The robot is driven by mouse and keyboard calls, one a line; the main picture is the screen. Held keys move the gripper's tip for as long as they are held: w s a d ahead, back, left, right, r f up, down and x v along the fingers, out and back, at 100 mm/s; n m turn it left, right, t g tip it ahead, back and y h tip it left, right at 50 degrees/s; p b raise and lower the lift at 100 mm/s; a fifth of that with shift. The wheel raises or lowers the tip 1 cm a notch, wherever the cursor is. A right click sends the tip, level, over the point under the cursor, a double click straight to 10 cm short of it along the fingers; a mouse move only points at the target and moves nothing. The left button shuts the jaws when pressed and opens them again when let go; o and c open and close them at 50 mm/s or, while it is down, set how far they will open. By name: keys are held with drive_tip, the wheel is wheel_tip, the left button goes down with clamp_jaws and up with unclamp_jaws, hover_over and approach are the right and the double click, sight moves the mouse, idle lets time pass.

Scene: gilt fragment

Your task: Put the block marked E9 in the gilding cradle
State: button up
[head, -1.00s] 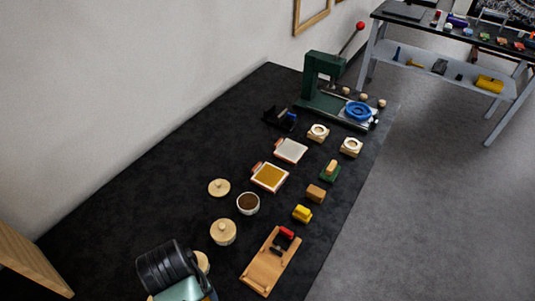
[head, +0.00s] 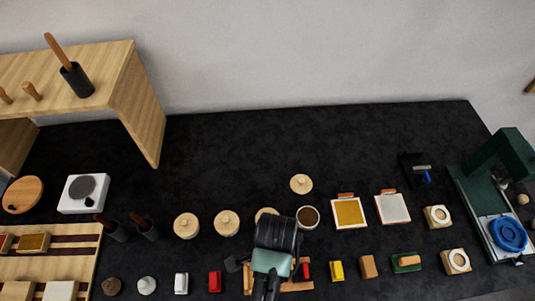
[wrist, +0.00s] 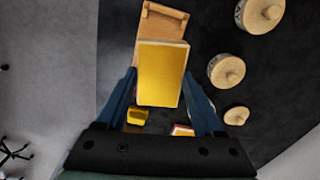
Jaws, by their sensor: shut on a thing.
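My gripper (wrist: 162,100) is shut on a block with a plain gold face (wrist: 161,72), held between its two blue fingers. No E9 mark shows on the face I see. In the wrist view a wooden board with a raised end (wrist: 165,14) lies below and beyond the block; I cannot tell whether they touch. In the head view the wooden board (head: 297,288) is partly hidden by my arm, with a red part (head: 306,270) near it. It may be the gilding cradle; no label shows. The fingertips and held block are not clear in the head view.
Lidded pots (head: 227,223) stand left of my arm. A yellow block (head: 337,271), a gold-filled tray (head: 348,213) and a green press (head: 500,170) are to the right. A wooden rack with blocks (head: 85,255) is at far left. The bench's back middle is clear.

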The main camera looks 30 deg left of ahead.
drive_tip(key=shift+s+a+r+m+p, duration=0.3)
drive_tip(key=shift+s+a+m, duration=0.2)
drive_tip(key=shift+s+m, duration=0.25)
drive_tip(key=shift+s+a+f, duration=0.1)
drive_tip(key=shift+f, duration=0.1)
drive_tip(key=shift+m, duration=0.25)
wheel_tip(320, 180, down, 10)
drive_tip(key=shift+r+p, duration=0.1)
drive_tip(key=shift+p, duration=0.4)
drive_tip(key=shift+f, duration=0.25)
drive_tip(key=o, duration=1.4)
drive_tip(key=shift+r, duration=0.1)
wheel_tip(320, 180, up, 12)
drive_tip(key=shift+r, duration=0.15)
